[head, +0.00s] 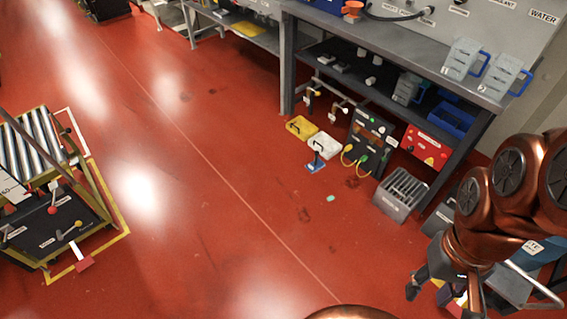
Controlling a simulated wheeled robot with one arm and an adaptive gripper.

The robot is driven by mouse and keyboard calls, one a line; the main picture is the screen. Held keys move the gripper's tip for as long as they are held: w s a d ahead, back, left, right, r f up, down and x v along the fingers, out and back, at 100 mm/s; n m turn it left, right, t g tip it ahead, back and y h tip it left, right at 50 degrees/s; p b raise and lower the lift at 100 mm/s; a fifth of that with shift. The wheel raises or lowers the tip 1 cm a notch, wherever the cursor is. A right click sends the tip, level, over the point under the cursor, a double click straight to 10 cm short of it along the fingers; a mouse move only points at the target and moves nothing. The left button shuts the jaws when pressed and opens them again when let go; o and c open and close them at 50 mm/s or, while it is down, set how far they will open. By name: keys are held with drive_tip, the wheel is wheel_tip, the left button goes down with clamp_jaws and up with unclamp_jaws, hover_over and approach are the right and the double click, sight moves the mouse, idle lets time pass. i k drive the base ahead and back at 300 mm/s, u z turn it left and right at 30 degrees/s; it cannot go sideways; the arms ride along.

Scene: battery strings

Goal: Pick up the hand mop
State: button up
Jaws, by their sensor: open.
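What looks like the hand mop (316,166) is a small tool with a flat blue base and an upright handle. It stands on the red floor in the head view, just in front of a white bin, right of the picture's middle. My gripper (436,293) is at the lower right, open, below my copper arm. It is well to the right of the mop and nearer to me, not touching it. Part of my gripper is hard to make out against the things behind it.
A yellow bin (300,127) and a white bin (324,146) sit behind the mop. A dark panel unit (368,139), a grey slotted box (402,194) and a workbench (400,62) stand to the right. A roller cart (50,215) is at left. The middle floor is clear, with a small teal patch (330,198).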

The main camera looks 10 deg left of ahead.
sight(314, 165)
drive_tip(key=u, duration=1.2)
drive_tip(key=i, duration=2.6)
drive_tip(key=z, duration=0.5)
